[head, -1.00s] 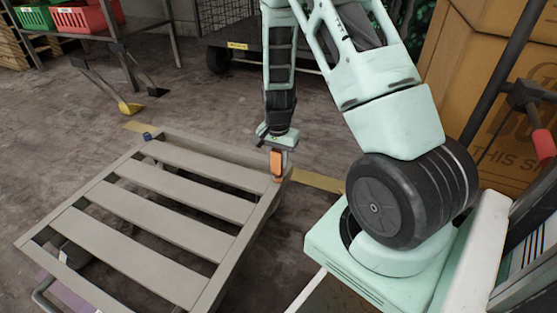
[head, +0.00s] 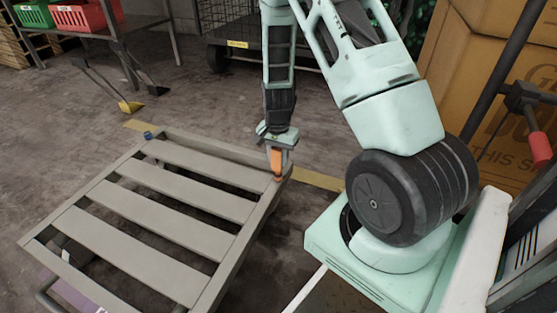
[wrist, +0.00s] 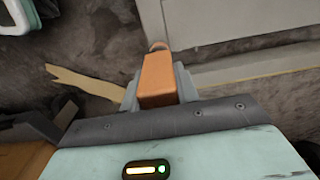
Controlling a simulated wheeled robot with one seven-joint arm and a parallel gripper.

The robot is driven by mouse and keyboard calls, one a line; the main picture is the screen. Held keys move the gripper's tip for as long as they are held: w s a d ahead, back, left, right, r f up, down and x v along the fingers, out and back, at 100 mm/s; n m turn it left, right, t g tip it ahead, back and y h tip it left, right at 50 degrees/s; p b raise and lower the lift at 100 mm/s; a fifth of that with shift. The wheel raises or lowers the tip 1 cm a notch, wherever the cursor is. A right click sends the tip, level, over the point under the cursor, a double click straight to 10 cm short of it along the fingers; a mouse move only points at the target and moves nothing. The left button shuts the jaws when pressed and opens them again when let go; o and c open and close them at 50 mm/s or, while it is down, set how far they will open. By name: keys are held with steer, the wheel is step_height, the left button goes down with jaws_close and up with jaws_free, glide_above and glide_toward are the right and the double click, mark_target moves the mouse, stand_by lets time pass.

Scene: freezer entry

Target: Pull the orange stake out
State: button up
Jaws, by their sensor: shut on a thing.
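The orange stake (head: 277,163) stands upright at the far right corner of the grey slatted cart deck (head: 170,220). Its lower end meets the corner of the frame, and I cannot tell how deep it sits there. My gripper (head: 276,152) points down from above and is shut on the stake's upper part. In the wrist view the orange stake (wrist: 158,80) lies between the two grey fingers of my gripper (wrist: 160,88), with the pale deck frame (wrist: 225,70) beyond and to the right.
A blue cap (head: 148,135) sits at the deck's far left corner. A wire cage cart (head: 240,45) and a shelf with red (head: 85,17) and green crates (head: 33,14) stand behind. Cardboard boxes (head: 490,80) stand at the right.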

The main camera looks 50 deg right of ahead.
steer(key=shift+r+p, duration=0.75)
steer(key=shift+p, duration=0.7)
stand_by(1.1)
steer(key=shift+r+p, duration=2.75)
steer(key=shift+r, duration=0.1)
